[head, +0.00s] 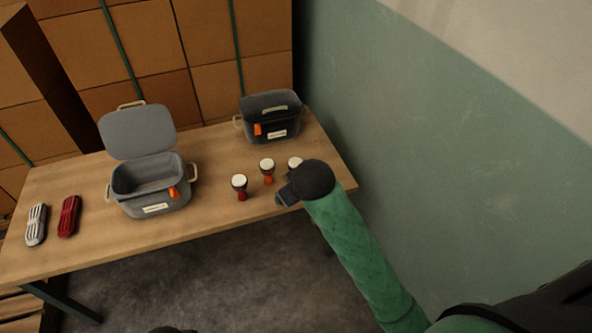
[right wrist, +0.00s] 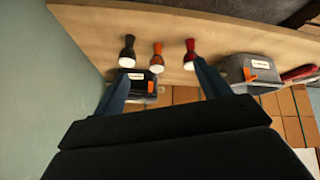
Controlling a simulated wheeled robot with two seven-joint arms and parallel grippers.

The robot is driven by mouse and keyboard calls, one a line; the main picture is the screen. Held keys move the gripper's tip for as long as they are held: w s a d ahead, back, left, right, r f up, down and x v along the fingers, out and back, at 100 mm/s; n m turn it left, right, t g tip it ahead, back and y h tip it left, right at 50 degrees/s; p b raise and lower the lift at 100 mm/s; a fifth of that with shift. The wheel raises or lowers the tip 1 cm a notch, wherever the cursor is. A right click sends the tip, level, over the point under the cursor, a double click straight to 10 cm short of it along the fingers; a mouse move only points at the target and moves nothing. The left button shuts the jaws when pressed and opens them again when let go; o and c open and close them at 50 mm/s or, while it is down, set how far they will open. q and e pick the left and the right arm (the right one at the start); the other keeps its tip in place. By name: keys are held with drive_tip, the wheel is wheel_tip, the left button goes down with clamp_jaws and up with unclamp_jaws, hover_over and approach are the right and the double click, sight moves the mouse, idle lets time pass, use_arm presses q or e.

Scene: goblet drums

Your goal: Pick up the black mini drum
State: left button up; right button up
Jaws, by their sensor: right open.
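Three mini goblet drums with white heads stand upright in a row on the wooden table (head: 75,245). The black mini drum (right wrist: 127,54) is at the left of the row in the right wrist view; in the head view only its white head (head: 294,161) shows behind my right gripper (head: 284,196). The orange drum (head: 267,171) is in the middle and the red drum (head: 240,187) at the other end. My right gripper, also in the right wrist view (right wrist: 158,72), is open and empty, its fingers apart.
An open grey lidded bin (head: 152,190) stands left of the drums. A striped white-blue item (head: 36,225) and a red one (head: 69,216) lie at the left end. A green wall (head: 430,130) is close on the right.

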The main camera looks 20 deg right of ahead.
drive_tip(key=w+r+n, duration=0.2)
drive_tip(key=w+r, duration=0.3)
drive_tip(key=w, duration=0.5)
drive_tip(key=n+g, duration=0.2)
drive_tip(key=g, duration=0.5)
hover_over(295, 162)
drive_tip(key=shift+h, duration=0.4)
wheel_tip(295, 162, down, 12)
drive_tip(key=shift+s+a+f+b, duration=0.1)
drive_tip(key=shift+f+b, duration=0.1)
drive_tip(key=shift+b, duration=0.2)
drive_tip(key=shift+s+f, duration=0.1)
drive_tip(key=shift+f, duration=0.9)
drive_tip(key=shift+f+p, duration=0.3)
drive_tip(key=shift+f, duration=0.3)
drive_tip(key=f, duration=0.2)
drive_tip(key=f+p, duration=0.1)
drive_tip(key=f, duration=0.1)
drive_tip(key=shift+w+d, duration=0.2)
drive_tip(key=shift+w, duration=0.1)
drive_tip(key=shift+f, duration=0.35)
use_arm(q)
drive_tip(key=shift+w+a+r, duration=0.1)
drive_tip(key=shift+r, duration=0.35)
use_arm(e)
drive_tip(key=c, duration=1)
